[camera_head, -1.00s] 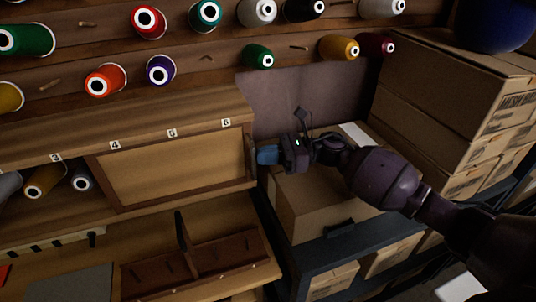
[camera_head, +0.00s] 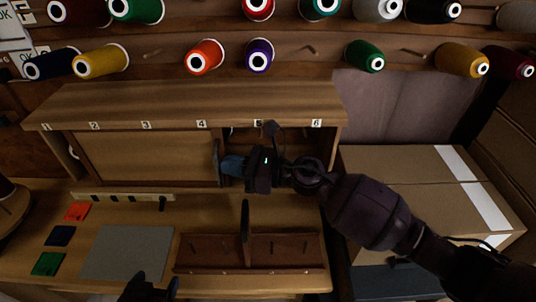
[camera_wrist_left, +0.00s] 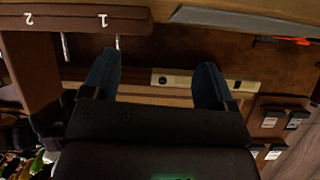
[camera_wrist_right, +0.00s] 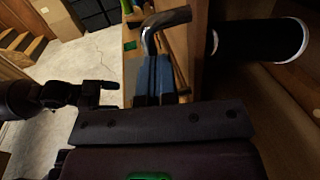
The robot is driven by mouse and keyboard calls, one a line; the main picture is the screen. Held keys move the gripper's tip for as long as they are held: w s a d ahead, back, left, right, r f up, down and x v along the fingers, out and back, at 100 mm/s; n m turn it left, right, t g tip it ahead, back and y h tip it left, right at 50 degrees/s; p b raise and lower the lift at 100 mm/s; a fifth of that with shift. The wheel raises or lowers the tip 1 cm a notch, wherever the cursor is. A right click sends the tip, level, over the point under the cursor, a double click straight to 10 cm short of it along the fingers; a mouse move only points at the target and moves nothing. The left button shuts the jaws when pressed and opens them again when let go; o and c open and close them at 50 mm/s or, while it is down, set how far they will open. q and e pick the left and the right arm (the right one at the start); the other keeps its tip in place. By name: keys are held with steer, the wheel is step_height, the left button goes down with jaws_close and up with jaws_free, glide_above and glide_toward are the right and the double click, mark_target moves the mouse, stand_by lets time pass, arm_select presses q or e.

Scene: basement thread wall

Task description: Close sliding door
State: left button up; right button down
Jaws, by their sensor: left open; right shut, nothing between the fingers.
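The sliding door (camera_head: 145,157) is a light wooden panel in the long cabinet (camera_head: 190,103). It covers the front roughly under labels 2 to 4, and the right part under 5 and 6 is open. My right gripper (camera_head: 232,166) is shut and empty at the door's right edge, beside the dark upright handle (camera_head: 216,162); contact is unclear. In the right wrist view, its closed blue fingers (camera_wrist_right: 153,75) are near a curved metal handle (camera_wrist_right: 165,19). My left gripper (camera_head: 150,287) is low at the bottom edge; its fingers (camera_wrist_left: 155,85) are open and empty in its wrist view.
A brown pegged rack (camera_head: 250,252) with an upright divider stands below the opening. A grey mat (camera_head: 128,252) and small coloured pads (camera_head: 60,236) lie on the bench. Thread spools (camera_head: 205,57) hang above. Cardboard boxes (camera_head: 400,170) stand on the right.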

mark_target(191, 167)
arm_select(q)
steer(key=shift+s+f, duration=0.35)
steer(key=shift+s, duration=0.2)
steer(key=shift+s+f, duration=0.35)
steer(key=shift+s, duration=0.2)
arm_select(e)
steer(key=shift+s+a+r, duration=0.1)
steer(key=shift+s+a, duration=0.1)
steer(key=shift+a, duration=1.2)
steer(key=shift+s+a, duration=0.2)
steer(key=shift+a, duration=1.25)
steer(key=shift+s+a+r, duration=0.1)
steer(key=shift+s+a, duration=0.1)
steer(key=shift+a, duration=1.2)
steer(key=shift+d, duration=0.1)
